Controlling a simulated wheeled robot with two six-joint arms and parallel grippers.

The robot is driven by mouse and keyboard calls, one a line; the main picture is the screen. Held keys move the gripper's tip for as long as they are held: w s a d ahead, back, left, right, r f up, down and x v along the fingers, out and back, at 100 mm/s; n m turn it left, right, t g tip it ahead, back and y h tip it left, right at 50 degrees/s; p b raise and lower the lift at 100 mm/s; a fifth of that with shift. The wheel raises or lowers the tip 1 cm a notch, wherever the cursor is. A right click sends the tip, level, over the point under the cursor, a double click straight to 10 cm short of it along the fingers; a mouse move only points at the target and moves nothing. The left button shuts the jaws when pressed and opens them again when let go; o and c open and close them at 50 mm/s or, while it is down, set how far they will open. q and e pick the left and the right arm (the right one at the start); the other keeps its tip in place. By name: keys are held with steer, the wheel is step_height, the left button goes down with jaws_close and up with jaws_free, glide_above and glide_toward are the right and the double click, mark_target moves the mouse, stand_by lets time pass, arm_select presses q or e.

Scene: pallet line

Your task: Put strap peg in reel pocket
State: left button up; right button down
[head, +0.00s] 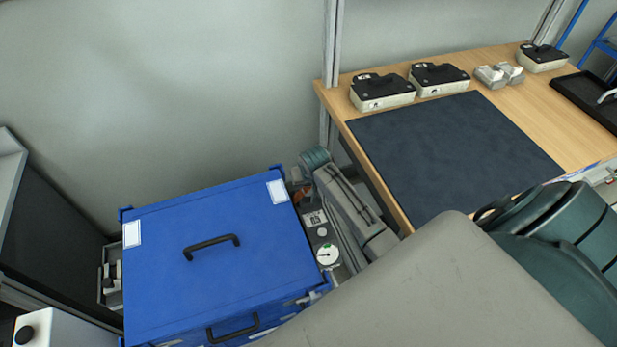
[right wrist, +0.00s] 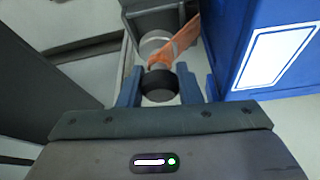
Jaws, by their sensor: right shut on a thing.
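In the right wrist view my right gripper (right wrist: 160,88) is shut on a round peg (right wrist: 158,85) with a dark, thick end. The blue fingers stand on either side of the peg. An orange strap (right wrist: 182,42) runs up from behind the peg. A silver round part (right wrist: 155,42) sits just beyond it, beside a grey frame; I cannot tell whether the peg touches it. No reel pocket can be clearly made out. In the head view a small orange piece (head: 297,174) shows by the blue box's far right corner. My left gripper is not in view.
A blue box (head: 190,240) with black handles stands close on the left; its labelled side (right wrist: 275,58) is right of the fingers in the wrist view. A narrow dark unit with a dial (head: 327,254) stands beside it. A wooden table (head: 490,50) with a dark mat (head: 450,150) lies right.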

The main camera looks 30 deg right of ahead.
mark_target(309, 187)
steer(key=shift+f+p, duration=0.3)
steer(key=shift+f, duration=1.4)
steer(key=shift+f, duration=0.1)
steer(key=c, duration=1)
jaws_free()
steer(key=shift+c, duration=0.2)
steer(key=v, duration=1.2)
steer(key=shift+b, duration=0.3)
